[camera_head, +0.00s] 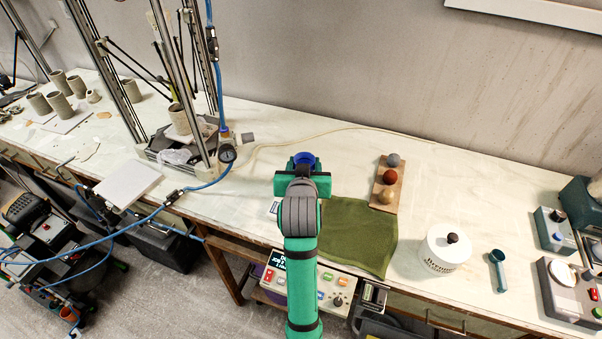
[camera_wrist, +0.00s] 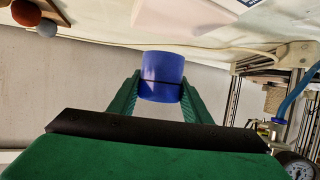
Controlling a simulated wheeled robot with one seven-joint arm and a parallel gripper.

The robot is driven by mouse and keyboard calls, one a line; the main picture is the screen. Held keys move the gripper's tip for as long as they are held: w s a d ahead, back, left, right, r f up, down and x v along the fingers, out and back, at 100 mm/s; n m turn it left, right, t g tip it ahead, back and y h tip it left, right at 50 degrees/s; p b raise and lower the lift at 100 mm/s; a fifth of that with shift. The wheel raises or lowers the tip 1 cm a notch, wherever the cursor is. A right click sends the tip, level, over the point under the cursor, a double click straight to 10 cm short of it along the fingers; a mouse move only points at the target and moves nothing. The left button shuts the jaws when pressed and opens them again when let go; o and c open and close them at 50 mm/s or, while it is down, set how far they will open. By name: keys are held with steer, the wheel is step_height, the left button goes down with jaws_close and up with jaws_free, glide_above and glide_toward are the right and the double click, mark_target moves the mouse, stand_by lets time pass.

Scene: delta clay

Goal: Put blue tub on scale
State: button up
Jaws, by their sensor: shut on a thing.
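The blue tub (camera_wrist: 162,72) is between the green fingers of my gripper (camera_wrist: 161,90) in the wrist view, and the fingers are shut on its sides. In the head view the tub's blue rim (camera_head: 304,157) shows just beyond my gripper (camera_head: 303,170), over the table. A flat white thing with a small dark panel (camera_wrist: 190,12) is at the top of the wrist view, apart from the tub. Its corner (camera_head: 274,208) shows left of my arm in the head view; it looks like the scale, but my arm hides most of it.
A green cloth (camera_head: 358,235) lies right of my arm. A wooden board (camera_head: 385,200) with three balls and a white lidded canister (camera_head: 443,250) stand farther right. A metal frame with blue hoses (camera_head: 190,90) stands at left. The table behind my gripper is clear.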

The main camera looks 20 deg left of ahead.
steer(key=shift+w+a+f, duration=0.2)
steer(key=shift+a+f, duration=0.2)
steer(key=shift+f, duration=0.1)
steer(key=shift+w+a+f, duration=0.1)
steer(key=shift+a+f, duration=0.1)
steer(key=shift+f, duration=1.6)
steer(key=shift+f, duration=0.1)
steer(key=o, duration=1)
steer(key=shift+o, duration=0.2)
steer(key=shift+r, duration=0.2)
steer(key=v, duration=1.2)
